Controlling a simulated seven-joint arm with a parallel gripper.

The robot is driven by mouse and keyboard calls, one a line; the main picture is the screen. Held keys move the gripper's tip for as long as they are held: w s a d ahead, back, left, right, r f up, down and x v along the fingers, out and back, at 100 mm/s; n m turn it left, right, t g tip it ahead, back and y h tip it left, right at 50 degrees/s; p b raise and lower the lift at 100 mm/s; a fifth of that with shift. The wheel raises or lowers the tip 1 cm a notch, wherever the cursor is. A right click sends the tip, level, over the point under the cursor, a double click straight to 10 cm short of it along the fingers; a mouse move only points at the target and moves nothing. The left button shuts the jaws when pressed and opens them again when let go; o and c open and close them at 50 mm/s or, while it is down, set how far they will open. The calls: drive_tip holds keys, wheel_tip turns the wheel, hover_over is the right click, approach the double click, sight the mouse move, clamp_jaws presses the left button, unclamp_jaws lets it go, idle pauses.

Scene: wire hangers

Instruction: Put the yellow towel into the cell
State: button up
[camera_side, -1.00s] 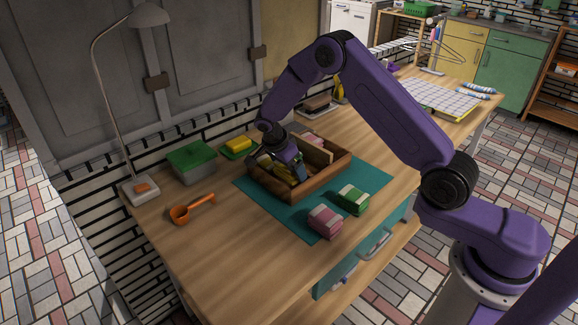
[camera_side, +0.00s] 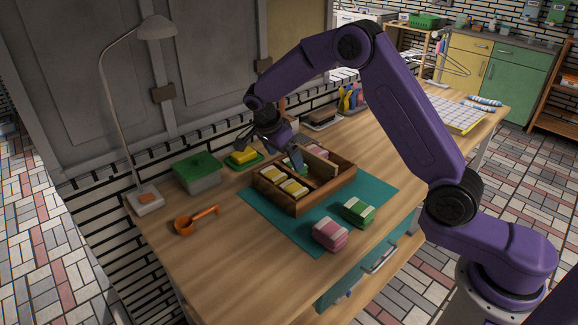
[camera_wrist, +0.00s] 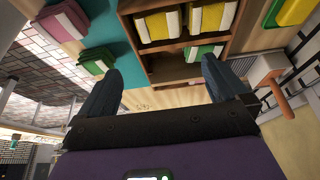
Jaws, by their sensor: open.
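Two folded yellow towels with white bands lie side by side in the left cell of the wooden box, one farther back (camera_side: 270,175) and one nearer (camera_side: 294,189). Both show in the wrist view (camera_wrist: 158,27), (camera_wrist: 213,17). The wooden box (camera_side: 300,206) has dividers. A green towel (camera_wrist: 203,52) lies in another cell, and a pink towel (camera_side: 318,151) lies towards the back right. My gripper (camera_side: 270,151) is open and empty above the back of the box. Its spread fingers (camera_wrist: 158,85) show in the wrist view, apart from the yellow towels.
A pink towel (camera_side: 330,234) and a green towel (camera_side: 358,212) lie on the teal mat (camera_side: 272,224) in front of the box. A green-lidded container (camera_side: 197,173), a yellow sponge (camera_side: 243,155), an orange scoop (camera_side: 190,223) and a lamp (camera_side: 146,202) stand leftward.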

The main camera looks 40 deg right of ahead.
drive_tip(key=shift+v, duration=0.9)
